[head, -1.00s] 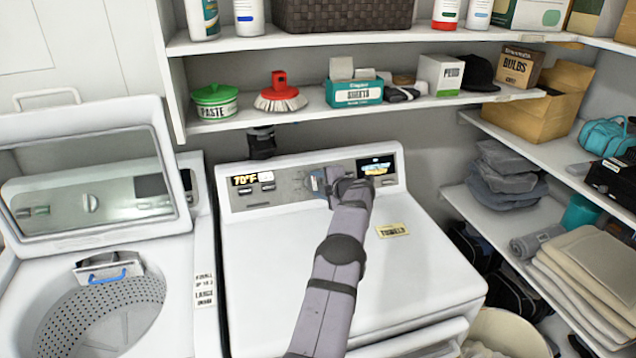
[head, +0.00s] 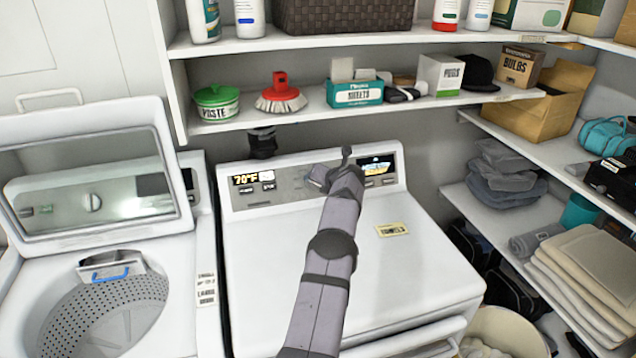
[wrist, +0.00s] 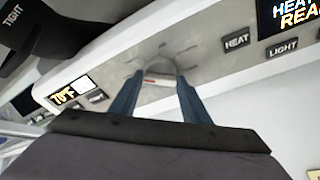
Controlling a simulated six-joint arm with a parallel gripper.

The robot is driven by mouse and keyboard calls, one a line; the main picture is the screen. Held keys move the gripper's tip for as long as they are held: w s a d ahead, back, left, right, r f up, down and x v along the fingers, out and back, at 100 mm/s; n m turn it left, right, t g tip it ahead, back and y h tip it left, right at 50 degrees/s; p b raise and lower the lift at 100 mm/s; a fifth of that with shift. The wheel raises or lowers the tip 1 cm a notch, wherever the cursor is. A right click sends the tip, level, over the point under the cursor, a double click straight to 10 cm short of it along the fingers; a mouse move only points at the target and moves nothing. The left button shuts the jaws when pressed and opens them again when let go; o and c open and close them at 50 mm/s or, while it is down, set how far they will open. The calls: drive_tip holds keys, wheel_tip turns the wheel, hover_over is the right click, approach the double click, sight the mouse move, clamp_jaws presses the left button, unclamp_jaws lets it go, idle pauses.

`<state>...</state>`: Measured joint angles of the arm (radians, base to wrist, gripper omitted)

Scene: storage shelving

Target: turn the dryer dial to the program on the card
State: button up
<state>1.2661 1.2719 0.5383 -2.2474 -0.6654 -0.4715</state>
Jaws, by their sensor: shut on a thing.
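The dryer (head: 270,250) is white, with a grey control panel across its back. The dial (wrist: 160,72) sits on this panel; in the wrist view its light face with a small red mark shows between my fingers. My gripper (head: 314,178) reaches the panel in the head view and hides most of the dial. In the wrist view, the blue fingers of my gripper (wrist: 158,82) are shut on the dial from both sides. The dial's program marks are too blurred to read. The yellow card (head: 392,230) lies on the dryer top; it appears to read TOWELS.
Left of the dial is a 70°F display (head: 244,180); right of it is another lit screen (head: 376,167). HEAT (wrist: 236,41) and LIGHT (wrist: 283,48) buttons are close to my fingers. A loaded shelf (head: 300,117) hangs above. An open washer (head: 60,280) stands left.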

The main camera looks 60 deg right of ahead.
drive_tip(key=shift+n+g, duration=0.3)
drive_tip(key=shift+n, duration=0.7)
drive_tip(key=o, duration=1)
drive_tip(key=shift+o, duration=0.2)
drive_tip(key=b+v, duration=0.4)
drive_tip(key=v, duration=0.3)
drive_tip(key=shift+a+b, duration=0.15)
drive_tip(key=shift+b, duration=0.15)
drive_tip(key=shift+r, duration=0.1)
